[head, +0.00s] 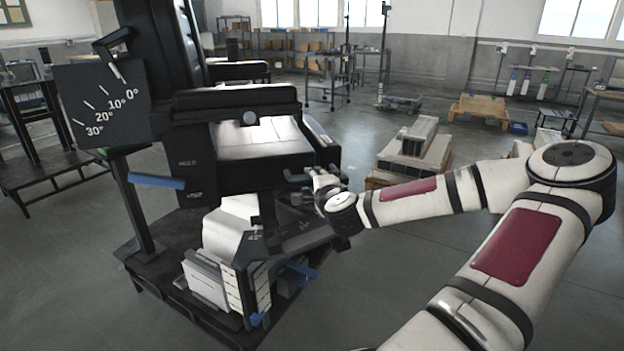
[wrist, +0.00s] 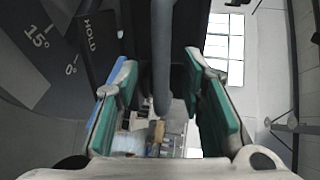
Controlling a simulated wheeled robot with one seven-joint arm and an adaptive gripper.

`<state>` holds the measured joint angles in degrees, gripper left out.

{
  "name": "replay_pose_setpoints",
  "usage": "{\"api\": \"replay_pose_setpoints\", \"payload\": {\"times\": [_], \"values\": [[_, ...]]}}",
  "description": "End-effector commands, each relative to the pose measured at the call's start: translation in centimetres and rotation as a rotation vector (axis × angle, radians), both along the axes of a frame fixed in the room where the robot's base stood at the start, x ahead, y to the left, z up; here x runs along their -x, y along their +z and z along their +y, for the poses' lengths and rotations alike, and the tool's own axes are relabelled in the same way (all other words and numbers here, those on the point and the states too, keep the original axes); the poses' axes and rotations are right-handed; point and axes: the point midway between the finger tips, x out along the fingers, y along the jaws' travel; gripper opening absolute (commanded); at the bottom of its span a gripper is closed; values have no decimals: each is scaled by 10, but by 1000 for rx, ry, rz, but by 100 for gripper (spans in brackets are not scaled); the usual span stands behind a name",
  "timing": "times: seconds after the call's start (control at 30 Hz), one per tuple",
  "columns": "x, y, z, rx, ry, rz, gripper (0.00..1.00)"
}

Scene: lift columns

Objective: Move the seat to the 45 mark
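The dark seat (head: 262,138) is a padded block on a black machine in the head view. A tall black back part (head: 165,50) rises behind it. A dark plate (head: 100,103) carries marks from 0° to 30°. My gripper (head: 305,180) is at the seat's right front side. In the wrist view my gripper (wrist: 165,105) is open, with green finger pads apart. A grey-blue rod (wrist: 162,55) extends between the fingers, with gaps on both sides. A second scale (wrist: 50,45) there shows 15° and 0°, beside a HOLD label (wrist: 90,35). I see no 45 mark.
A blue lever (head: 157,181) sticks out on the machine's left, and another blue handle (head: 302,270) is low at the front. White stacked parts (head: 215,275) sit on the dark base. A pallet with grey blocks (head: 412,150) stands to the right behind my arm. Open floor lies around.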

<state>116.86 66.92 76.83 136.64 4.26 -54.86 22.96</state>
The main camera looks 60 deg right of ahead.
Motion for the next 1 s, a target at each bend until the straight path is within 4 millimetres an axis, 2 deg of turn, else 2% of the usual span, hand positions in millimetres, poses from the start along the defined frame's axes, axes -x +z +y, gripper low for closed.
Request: {"api": "replay_pose_setpoints", "payload": {"times": [0.13, 0.3, 1.0], "values": [[15, 4, 13, 1, 0, 1, 36], [22, 5, 20, -2, 1, 0, 36], [22, 6, 20, -2, 1, 0, 36]]}}
